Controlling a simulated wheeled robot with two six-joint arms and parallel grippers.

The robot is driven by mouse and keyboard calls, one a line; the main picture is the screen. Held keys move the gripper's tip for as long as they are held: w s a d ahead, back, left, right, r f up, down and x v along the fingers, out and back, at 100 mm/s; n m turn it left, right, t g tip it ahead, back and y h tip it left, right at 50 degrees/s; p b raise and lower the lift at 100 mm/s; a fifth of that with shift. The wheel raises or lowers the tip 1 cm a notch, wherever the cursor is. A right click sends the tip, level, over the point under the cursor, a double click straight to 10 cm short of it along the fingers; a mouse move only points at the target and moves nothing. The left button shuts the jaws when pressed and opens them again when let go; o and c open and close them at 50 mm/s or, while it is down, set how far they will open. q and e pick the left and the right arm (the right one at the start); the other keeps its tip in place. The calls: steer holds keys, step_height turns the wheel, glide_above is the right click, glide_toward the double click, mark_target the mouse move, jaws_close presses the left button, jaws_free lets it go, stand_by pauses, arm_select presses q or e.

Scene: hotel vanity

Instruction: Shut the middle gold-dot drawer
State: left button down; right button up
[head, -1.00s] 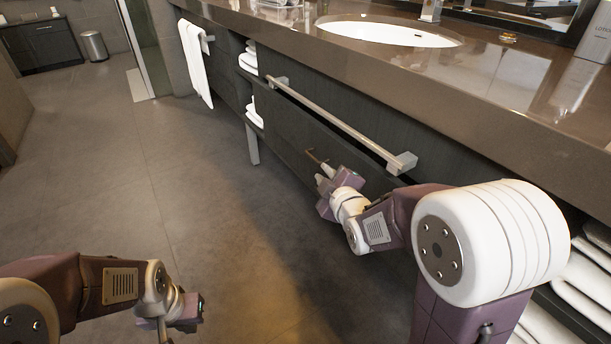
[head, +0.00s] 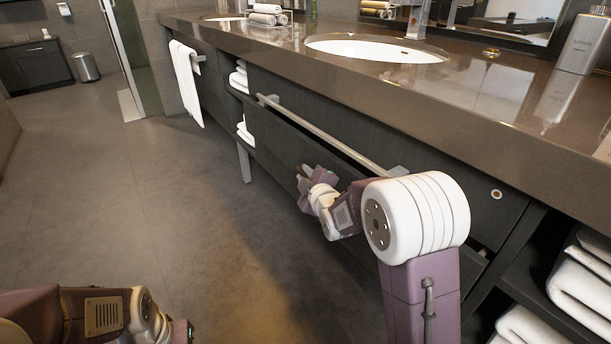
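The dark drawer (head: 275,143) with a long silver bar handle (head: 325,133) stands partly pulled out under the counter. A dark gap shows behind its front. A small round pale dot with a gold-brown rim (head: 496,194) is on the dark face at the right. My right gripper (head: 304,178) is in front of the drawer front, below the handle. Whether it touches the front, and its finger opening, are unclear. My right arm hides the drawer's lower right part. My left gripper (head: 181,332) is at the bottom edge, mostly cut off, far from the drawer.
The brown counter (head: 480,105) overhangs the drawer and carries a sink (head: 375,48) and a lotion bottle (head: 583,45). Open shelves with folded white towels (head: 585,285) are at the right. A towel (head: 186,82) hangs at the left. The floor (head: 100,200) at left is clear.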

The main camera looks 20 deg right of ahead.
jaws_close()
steer(key=shift+s+f, duration=0.1)
steer(key=shift+f, duration=0.05)
stand_by(1.1)
